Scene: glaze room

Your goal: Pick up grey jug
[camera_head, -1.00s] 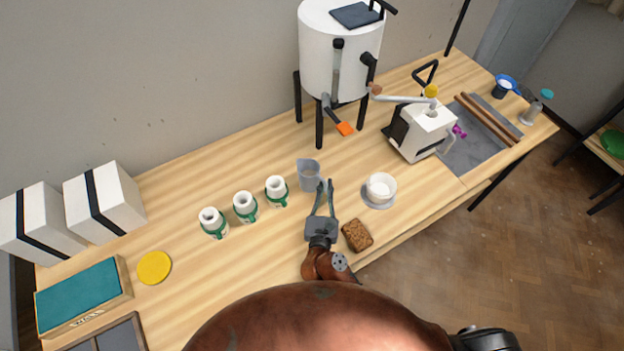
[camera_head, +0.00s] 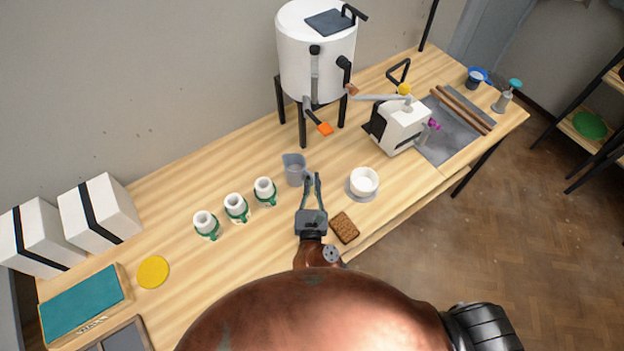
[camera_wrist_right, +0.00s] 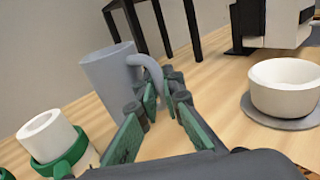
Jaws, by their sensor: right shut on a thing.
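The grey jug (camera_head: 294,170) stands upright on or just above the wooden table, right of the row of white cups. In the right wrist view the jug (camera_wrist_right: 106,80) is at left centre, its handle toward my gripper. My right gripper (camera_head: 312,176) reaches it from the near side. In the wrist view the fingers (camera_wrist_right: 160,88) are closed on the handle, one on each side. I cannot tell whether the jug's base touches the table. My left gripper is out of view.
Several objects stand near: white cups with green handles (camera_head: 236,208) to the left, a white bowl (camera_head: 364,181) on a grey saucer to the right, and a brown sponge (camera_head: 344,228) beside my gripper. A white tank (camera_head: 310,65) on black legs stands behind.

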